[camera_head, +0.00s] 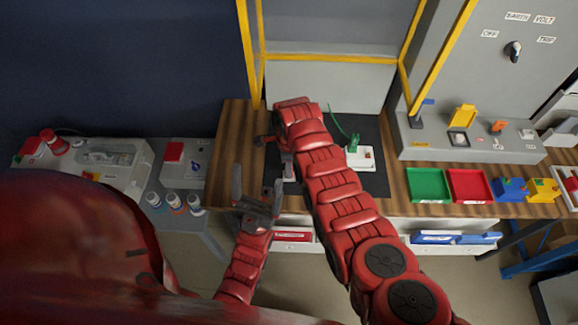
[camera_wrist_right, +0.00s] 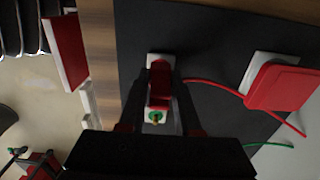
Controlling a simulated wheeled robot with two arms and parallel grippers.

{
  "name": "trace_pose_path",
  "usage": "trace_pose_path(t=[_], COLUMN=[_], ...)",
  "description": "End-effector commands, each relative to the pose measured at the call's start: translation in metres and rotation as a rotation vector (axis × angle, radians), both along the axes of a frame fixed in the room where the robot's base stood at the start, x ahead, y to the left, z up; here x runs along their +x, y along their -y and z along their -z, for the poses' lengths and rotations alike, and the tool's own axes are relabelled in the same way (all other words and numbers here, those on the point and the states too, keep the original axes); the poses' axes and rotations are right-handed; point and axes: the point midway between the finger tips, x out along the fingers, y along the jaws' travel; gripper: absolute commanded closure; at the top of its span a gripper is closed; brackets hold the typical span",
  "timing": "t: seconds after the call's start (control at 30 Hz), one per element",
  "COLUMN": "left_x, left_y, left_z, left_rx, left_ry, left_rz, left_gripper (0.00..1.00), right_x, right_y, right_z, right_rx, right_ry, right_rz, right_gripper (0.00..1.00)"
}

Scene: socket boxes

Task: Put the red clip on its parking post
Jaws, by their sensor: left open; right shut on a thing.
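My right gripper (camera_wrist_right: 155,98) is shut on a red piece that looks like the red clip (camera_wrist_right: 158,82), in the wrist view. The clip is over a narrow white block (camera_wrist_right: 157,60) on the black mat; I cannot tell whether they touch. A green ring with a gold-coloured pin (camera_wrist_right: 155,116) shows at the block's near end. I cannot tell which part is the parking post. In the head view my right arm hides the clip, and the white block (camera_head: 288,170) shows partly beside it. My left gripper (camera_head: 257,197) is open and empty at the table's front edge.
A white box (camera_head: 358,160) with a green clip (camera_head: 353,143) stands right of my right arm. A red cable (camera_wrist_right: 215,88) crosses the black mat (camera_head: 375,185). Green (camera_head: 428,184) and red (camera_head: 468,185) trays sit farther right. A grey bench with bottles is at left.

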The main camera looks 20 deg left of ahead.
Motion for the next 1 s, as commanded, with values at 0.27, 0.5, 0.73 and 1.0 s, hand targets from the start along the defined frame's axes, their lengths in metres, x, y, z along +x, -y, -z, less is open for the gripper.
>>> trace_pose_path(t=[0.27, 0.5, 0.73, 1.0], left_x=[0.000, 0.000, 0.000, 0.000], left_y=[0.000, 0.000, 0.000, 0.000], left_z=[0.005, 0.005, 0.005, 0.010], left_rx=[0.000, 0.000, 0.000, 0.000], left_ry=[0.000, 0.000, 0.000, 0.000], left_rz=[0.000, 0.000, 0.000, 0.000], left_gripper=[0.13, 0.13, 0.13, 0.13], right_x=[0.000, 0.000, 0.000, 0.002], right_y=[0.000, 0.000, 0.000, -0.001], right_z=[0.004, 0.004, 0.004, -0.008], right_rx=[0.000, 0.000, 0.000, 0.002], right_ry=[0.001, 0.000, 0.000, 0.004], right_rz=[0.000, 0.000, 0.000, 0.000], right_gripper=[1.00, 0.33, 0.33, 0.33])
